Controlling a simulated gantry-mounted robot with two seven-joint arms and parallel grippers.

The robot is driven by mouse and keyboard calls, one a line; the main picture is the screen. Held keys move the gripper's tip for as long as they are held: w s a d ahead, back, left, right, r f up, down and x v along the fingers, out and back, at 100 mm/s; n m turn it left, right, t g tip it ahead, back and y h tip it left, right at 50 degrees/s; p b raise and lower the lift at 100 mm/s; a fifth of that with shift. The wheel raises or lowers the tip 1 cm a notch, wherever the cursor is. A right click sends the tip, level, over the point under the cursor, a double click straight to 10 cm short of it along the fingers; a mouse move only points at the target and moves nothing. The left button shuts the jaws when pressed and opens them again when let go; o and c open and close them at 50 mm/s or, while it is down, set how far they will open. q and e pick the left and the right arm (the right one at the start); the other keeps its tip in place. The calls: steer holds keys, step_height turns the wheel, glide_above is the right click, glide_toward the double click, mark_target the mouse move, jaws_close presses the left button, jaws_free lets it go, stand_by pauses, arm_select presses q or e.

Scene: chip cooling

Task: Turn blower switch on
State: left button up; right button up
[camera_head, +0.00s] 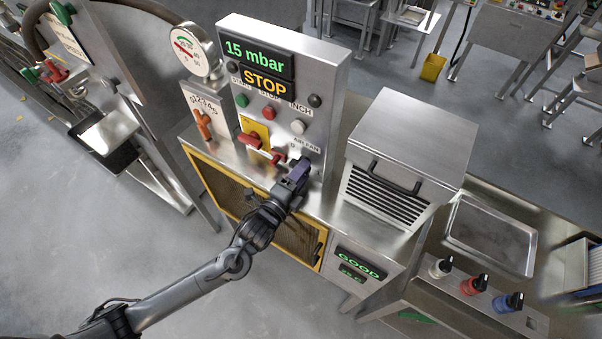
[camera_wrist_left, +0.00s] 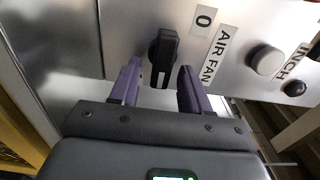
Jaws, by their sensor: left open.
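The blower switch (camera_wrist_left: 163,50) is a black rotary knob on the metal panel, beside labels reading "0" and "AIR FAN". In the left wrist view its handle points down the picture, towards my gripper. My left gripper (camera_wrist_left: 160,88) is open, with its two purple fingers apart and the knob's lower end between or just ahead of their tips. I cannot tell whether they touch it. In the head view my left gripper (camera_head: 299,172) is at the lower part of the control panel (camera_head: 327,100) and hides the knob. My right gripper is not in view.
The panel display (camera_head: 260,65) reads "15 mbar" and "STOP". A round white button (camera_wrist_left: 266,61) is near the knob. A metal box with a black handle (camera_head: 395,178) stands to the right.

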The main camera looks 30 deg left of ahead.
arm_select(q)
steer(key=shift+s, duration=0.15)
steer(key=s+a+b, duration=0.1)
steer(key=s+b, duration=0.1)
steer(key=s, duration=0.8)
steer(key=shift+s, duration=0.25)
steer(key=shift+a, duration=0.1)
steer(key=s+r+n+g+y+p, duration=0.25)
steer(key=r+n+p, duration=0.3)
steer(key=p, duration=0.35)
steer(key=s+f+n+g+p, duration=0.1)
steer(key=s+f+n+g, duration=0.1)
steer(key=s+n+g, duration=0.3)
steer(key=s+f+n+g+p, duration=0.1)
steer(key=s+f+n+g, duration=0.2)
steer(key=s+n+g, duration=0.3)
steer(key=s+g+h, duration=0.1)
steer(key=s, duration=0.2)
steer(key=shift+s+a, duration=0.4)
